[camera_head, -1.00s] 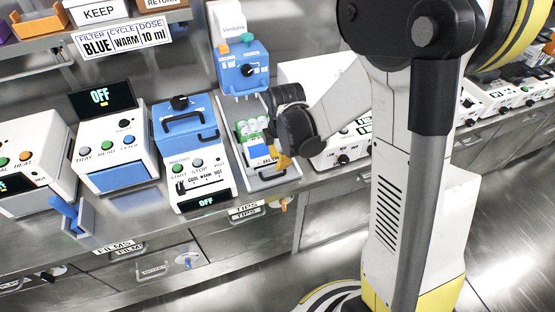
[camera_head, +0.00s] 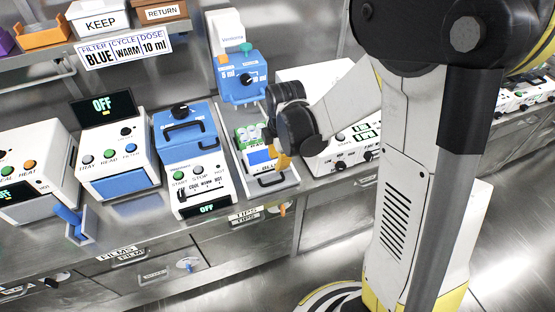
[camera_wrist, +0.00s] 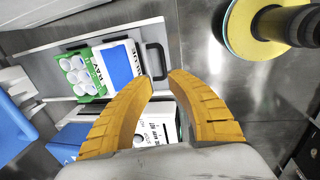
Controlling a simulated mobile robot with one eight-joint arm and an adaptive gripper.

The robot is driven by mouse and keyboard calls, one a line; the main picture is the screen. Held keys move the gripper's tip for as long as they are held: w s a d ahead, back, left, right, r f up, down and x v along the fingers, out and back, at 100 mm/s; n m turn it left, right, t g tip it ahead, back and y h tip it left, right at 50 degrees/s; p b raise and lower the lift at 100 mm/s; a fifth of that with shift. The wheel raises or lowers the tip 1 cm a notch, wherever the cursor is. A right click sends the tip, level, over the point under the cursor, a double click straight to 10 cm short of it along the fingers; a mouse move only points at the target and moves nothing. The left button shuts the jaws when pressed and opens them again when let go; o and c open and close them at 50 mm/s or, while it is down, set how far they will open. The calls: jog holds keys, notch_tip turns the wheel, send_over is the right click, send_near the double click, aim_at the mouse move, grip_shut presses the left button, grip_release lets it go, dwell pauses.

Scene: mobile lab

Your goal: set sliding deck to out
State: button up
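The sliding deck (camera_head: 291,177) is a pale tray below the blue-headed dispenser (camera_head: 243,78), with a dark handle (camera_head: 271,182) at its front. It also shows in the wrist view (camera_wrist: 120,37), with its dark handle (camera_wrist: 157,61). A green rack of white-capped vials (camera_wrist: 79,75) and a blue-and-white box (camera_wrist: 118,66) sit on it. My gripper (camera_head: 283,158) is over the deck's front right side. In the wrist view my gripper (camera_wrist: 161,78) has its yellow fingers apart, empty, with the handle just beyond the tips. I cannot tell whether they touch it.
A blue-and-white machine with START and STOP buttons (camera_head: 196,180) stands close left of the deck. A white instrument with knobs (camera_head: 338,146) stands close right. Bare steel counter (camera_wrist: 205,75) lies beside the handle. Labelled drawers (camera_head: 123,252) are below.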

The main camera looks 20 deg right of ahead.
notch_tip(320, 180, up, 12)
jog(key=s, duration=0.2)
dwell(0.4)
jog(key=shift+s+f, duration=0.1)
